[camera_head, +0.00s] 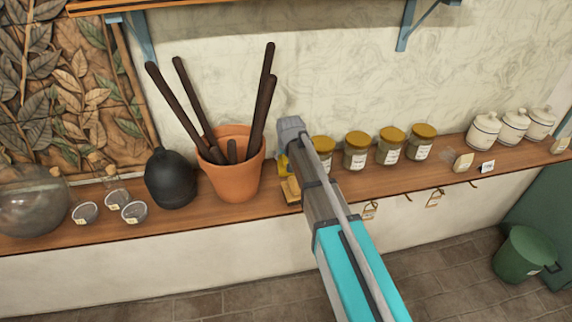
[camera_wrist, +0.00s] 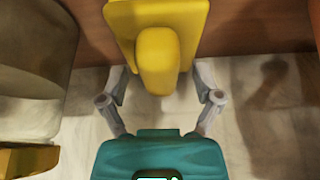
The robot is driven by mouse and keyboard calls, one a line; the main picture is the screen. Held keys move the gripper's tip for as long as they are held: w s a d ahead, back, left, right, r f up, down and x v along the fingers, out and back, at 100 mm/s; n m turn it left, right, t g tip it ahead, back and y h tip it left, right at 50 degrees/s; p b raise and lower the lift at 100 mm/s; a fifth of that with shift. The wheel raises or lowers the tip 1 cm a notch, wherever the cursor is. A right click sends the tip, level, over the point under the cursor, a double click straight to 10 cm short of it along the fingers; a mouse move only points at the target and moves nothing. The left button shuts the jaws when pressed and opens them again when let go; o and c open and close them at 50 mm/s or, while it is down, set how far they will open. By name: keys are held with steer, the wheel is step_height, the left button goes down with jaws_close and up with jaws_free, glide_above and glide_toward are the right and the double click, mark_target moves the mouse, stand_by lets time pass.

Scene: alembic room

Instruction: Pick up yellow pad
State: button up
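The yellow pad (camera_wrist: 158,60) shows at the top middle of the wrist view. It has a flat square back and a rounded knob that points toward my gripper. My gripper (camera_wrist: 161,76) is open, with one finger on each side of the knob and a visible gap on both sides. In the head view, a yellow piece (camera_head: 283,163) shows just left of my arm, near the shelf; my arm hides much of that area and my fingers.
On the wooden shelf (camera_head: 390,184), a terracotta pot (camera_head: 232,182) with dark sticks stands left of my arm. Several jars with yellow lids, one here (camera_head: 356,152), stand to the right. A black vase (camera_head: 169,180) and glass vessels stand farther left.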

jaws_close()
steer(key=shift+r, duration=0.1)
stand_by(0.3)
step_height(320, 180, up, 10)
steer(key=p, duration=1)
stand_by(0.5)
steer(key=c, duration=0.5)
jaws_free()
steer(key=shift+c, duration=0.2)
steer(key=c, duration=0.5)
